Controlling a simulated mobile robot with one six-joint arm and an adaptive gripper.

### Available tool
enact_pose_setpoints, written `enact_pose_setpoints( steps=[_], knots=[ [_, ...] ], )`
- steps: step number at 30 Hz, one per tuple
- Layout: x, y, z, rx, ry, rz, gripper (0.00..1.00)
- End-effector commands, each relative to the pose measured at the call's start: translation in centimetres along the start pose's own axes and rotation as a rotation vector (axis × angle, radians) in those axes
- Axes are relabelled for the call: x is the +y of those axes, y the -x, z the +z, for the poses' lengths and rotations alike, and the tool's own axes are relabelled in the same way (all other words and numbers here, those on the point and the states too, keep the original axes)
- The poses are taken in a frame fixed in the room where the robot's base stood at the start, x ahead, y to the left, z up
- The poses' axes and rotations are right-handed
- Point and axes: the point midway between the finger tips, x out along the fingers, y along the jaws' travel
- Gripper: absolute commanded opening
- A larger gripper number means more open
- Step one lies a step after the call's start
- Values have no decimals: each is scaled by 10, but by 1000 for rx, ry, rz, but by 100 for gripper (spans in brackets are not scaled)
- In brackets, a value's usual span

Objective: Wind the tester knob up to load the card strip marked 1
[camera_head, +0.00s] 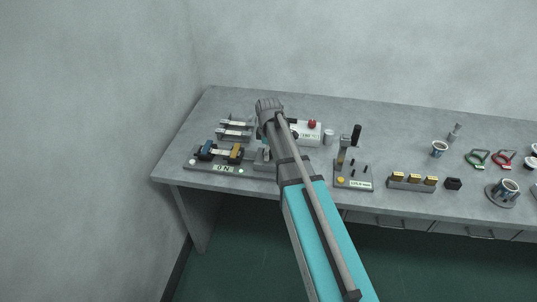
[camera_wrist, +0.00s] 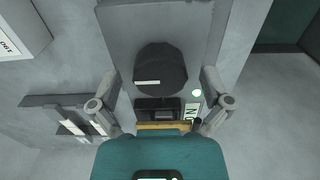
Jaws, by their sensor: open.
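The tester (camera_head: 204,164) stands at the left front of the bench, with a blue clamp (camera_head: 207,149), a yellow clamp (camera_head: 236,152) and a display (camera_head: 223,169) that appears to read 0 N. A pale strip seems to span the clamps; no mark on it is legible. The dark round tester knob (camera_wrist: 160,72) with a white pointer line shows in the wrist view. My gripper (camera_wrist: 160,80) is open, with one finger on each side of the knob, apart from it in the picture. The yellow clamp also shows in the wrist view (camera_wrist: 160,126). My arm mostly hides the knob in the head view.
A rack with pale strips (camera_head: 234,125) lies behind the tester and shows at lower left in the wrist view (camera_wrist: 72,128). A white box with a red knob (camera_head: 311,125) and a lever press (camera_head: 353,183) stand to the right. The wall is close on the left.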

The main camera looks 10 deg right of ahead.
Motion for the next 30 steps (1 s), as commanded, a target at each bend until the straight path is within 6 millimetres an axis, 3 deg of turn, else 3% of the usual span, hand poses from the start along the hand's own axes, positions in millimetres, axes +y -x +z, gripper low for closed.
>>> enact_pose_setpoints(
  steps=[11,24,30],
  knots=[
    [0,-1,0,0,0,0,98],
    [0,-1,0,0,0,0,17],
    [0,-1,0,0,-7,-1,16]
  ],
)
